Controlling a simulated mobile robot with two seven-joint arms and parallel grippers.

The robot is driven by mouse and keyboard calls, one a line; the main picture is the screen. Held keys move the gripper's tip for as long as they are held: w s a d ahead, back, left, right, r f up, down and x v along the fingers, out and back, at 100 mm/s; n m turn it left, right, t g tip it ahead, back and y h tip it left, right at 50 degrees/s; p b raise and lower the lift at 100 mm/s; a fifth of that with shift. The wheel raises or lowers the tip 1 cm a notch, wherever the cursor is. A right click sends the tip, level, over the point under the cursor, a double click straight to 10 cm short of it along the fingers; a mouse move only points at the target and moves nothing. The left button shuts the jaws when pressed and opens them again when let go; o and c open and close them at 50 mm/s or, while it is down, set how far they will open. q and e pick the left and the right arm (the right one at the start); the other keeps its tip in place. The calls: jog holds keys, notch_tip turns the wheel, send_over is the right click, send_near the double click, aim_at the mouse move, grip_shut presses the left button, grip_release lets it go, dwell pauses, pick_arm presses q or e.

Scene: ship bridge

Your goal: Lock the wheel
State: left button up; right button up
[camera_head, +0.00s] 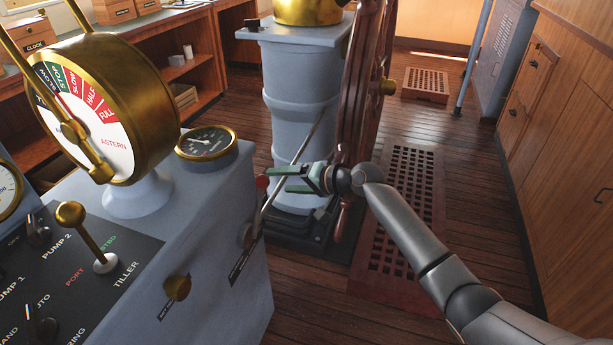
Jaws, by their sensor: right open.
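The ship's wheel (361,95) is dark red-brown wood and stands nearly edge-on beside the grey pedestal (300,85). My left gripper is out of view.
The console carries a brass telegraph (110,105), a round gauge (207,142), a brass tiller lever (85,232) and a brass side knob (177,287). A red-brown floor grating (405,205) lies right of the wheel. Wooden cabinets (560,130) line the right side.

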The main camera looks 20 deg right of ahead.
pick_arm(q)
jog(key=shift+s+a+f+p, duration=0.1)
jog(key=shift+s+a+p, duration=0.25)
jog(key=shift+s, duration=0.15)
pick_arm(e)
jog(key=v, duration=0.7)
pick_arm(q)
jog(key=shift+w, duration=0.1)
pick_arm(e)
jog(key=s+a+f+n+h+p, duration=0.1)
jog(key=s+f+h+p, duration=0.1)
jog(key=s+f+p, duration=0.35)
pick_arm(q)
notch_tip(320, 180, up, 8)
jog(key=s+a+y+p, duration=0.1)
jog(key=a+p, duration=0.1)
jog(key=p, duration=0.3)
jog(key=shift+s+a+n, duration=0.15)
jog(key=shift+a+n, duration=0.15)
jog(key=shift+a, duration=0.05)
pick_arm(e)
jog(key=s+f+n+h, duration=0.2)
jog(key=s+f, duration=0.3)
jog(key=s, duration=0.8)
jog(key=s+f+n+h, duration=0.2)
jog(key=s+f+n, duration=0.2)
jog(key=s, duration=0.9)
jog(key=shift+f, duration=0.6)
jog(key=shift+c, duration=0.3)
